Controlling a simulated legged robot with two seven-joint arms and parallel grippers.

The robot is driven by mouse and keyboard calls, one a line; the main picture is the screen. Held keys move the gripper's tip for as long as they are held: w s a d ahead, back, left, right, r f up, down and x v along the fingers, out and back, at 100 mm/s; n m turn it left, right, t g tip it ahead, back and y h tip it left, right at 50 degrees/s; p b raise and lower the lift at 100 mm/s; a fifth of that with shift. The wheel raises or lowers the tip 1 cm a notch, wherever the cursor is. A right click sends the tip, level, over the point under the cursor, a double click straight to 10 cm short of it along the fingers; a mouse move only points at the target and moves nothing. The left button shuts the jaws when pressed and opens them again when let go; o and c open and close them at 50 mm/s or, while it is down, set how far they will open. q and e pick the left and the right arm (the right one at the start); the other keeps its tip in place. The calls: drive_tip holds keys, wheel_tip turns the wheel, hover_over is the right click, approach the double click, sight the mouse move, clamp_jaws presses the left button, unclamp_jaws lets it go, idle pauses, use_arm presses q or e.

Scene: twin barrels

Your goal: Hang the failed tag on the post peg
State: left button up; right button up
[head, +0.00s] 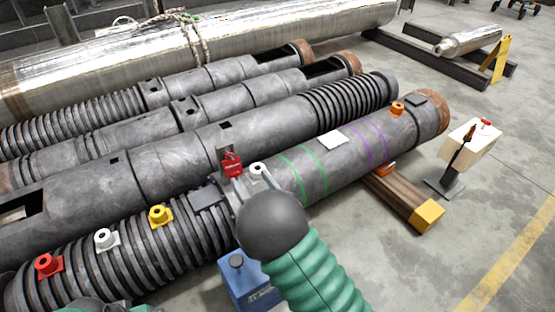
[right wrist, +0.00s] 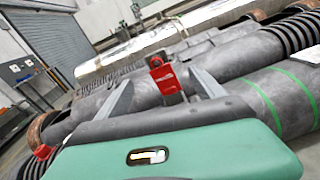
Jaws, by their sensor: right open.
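The red tag (head: 232,163) has pale lettering, too small to read. It appears to hang upright by its top loop at a small grey upright post (head: 222,153) beside the near barrel. In the right wrist view the tag (right wrist: 163,78) shows between my fingers, with the grey post (right wrist: 156,57) behind its top. The peg itself is hidden. My right gripper (head: 249,177) is open, its fingers apart to either side of the tag in the wrist view; I see no contact. My left gripper is not in view; only part of my green left arm shows at the bottom left.
The near barrel (head: 310,165) carries red, white, yellow and orange fittings and green and purple bands. Other dark barrels lie behind it. A blue box (head: 247,283) stands below my right wrist. A cream box on a stand (head: 470,143) is at right, beside clear floor.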

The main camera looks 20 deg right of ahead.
drive_tip(key=s+d+r+h+p, duration=0.2)
drive_tip(key=s+d+r+p, duration=0.2)
drive_tip(key=s+r+p, duration=0.65)
wheel_tip(320, 180, down, 5)
drive_tip(key=s+d+m+g+h, duration=0.2)
drive_tip(key=m+g, duration=0.4)
drive_tip(key=m, duration=1.2)
drive_tip(key=s+a+r+m+g+y, duration=0.1)
drive_tip(key=s+a+m+g+y, duration=0.1)
drive_tip(key=s+m+g, duration=1)
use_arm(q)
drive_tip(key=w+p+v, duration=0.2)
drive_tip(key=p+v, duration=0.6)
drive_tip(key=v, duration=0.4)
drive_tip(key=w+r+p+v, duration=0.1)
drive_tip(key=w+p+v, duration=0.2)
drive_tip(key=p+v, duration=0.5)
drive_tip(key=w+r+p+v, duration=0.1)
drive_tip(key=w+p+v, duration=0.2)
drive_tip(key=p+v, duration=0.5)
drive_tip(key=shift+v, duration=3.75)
use_arm(e)
wheel_tip(320, 180, up, 24)
drive_tip(key=s+m+t, duration=0.2)
drive_tip(key=m+t, duration=0.1)
drive_tip(key=m, duration=0.2)
drive_tip(key=shift+s+d+r+m, duration=0.2)
drive_tip(key=shift+s+m, duration=0.05)
drive_tip(key=shift+m, duration=0.15)
